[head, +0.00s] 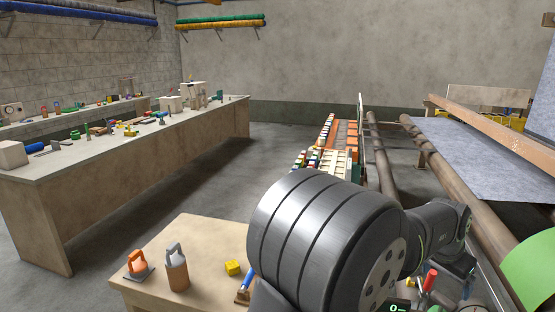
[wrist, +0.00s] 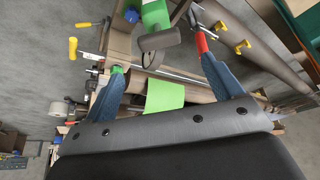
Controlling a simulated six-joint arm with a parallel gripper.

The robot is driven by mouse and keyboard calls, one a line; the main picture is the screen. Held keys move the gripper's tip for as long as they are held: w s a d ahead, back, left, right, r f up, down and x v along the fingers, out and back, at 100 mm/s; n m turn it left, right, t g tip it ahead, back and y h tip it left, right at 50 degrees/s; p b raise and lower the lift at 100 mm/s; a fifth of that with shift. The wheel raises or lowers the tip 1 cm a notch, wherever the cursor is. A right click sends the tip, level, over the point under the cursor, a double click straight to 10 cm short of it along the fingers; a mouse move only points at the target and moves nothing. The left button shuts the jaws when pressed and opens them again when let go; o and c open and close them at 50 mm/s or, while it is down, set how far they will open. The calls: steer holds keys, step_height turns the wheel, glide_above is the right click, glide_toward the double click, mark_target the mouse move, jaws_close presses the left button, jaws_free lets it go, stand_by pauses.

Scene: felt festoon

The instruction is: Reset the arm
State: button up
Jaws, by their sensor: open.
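My gripper (wrist: 160,60) shows in the wrist view as two blue-grey fingers spread wide apart. No object is visibly clamped between them. A green patch shows at the left fingertip and a red one at the right; I cannot tell whether they touch the fingers. Beyond the fingers are a bright green sheet (wrist: 165,96) and a grey-brown roller or tube. In the head view my dark, ribbed arm fills the lower centre and bends away to the right. I cannot make out the fingers clearly there.
A wooden table (head: 200,232) at lower left holds an orange-handled item (head: 137,263), a brown handled cylinder (head: 177,272) and a yellow block (head: 232,267). A long cluttered bench (head: 120,150) stands left. Rollers and grey felt (head: 470,145) lie right. The floor between is clear.

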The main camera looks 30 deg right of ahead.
mark_target(445, 298)
steer(key=x, duration=1.2)
steer(key=shift+f, duration=0.5)
step_height(445, 298, up, 5)
steer(key=shift+a+f, duration=0.1)
steer(key=shift+f, duration=0.1)
steer(key=s+a+r, duration=0.4)
steer(key=s+r, duration=0.3)
steer(key=s, duration=0.4)
steer(key=w+a+f+n+t+y, duration=0.1)
steer(key=w+a+f+n+t, duration=0.1)
steer(key=w+a+f+n, duration=0.3)
steer(key=w+a+f+n+t+y, duration=0.1)
steer(key=w+a+f+n, duration=0.5)
steer(key=w+a+f, duration=0.6)
steer(key=shift+w+a+f+n+t, duration=0.4)
steer(key=shift+w+f, duration=0.85)
steer(key=shift+f, duration=1.5)
steer(key=shift+d, duration=0.1)
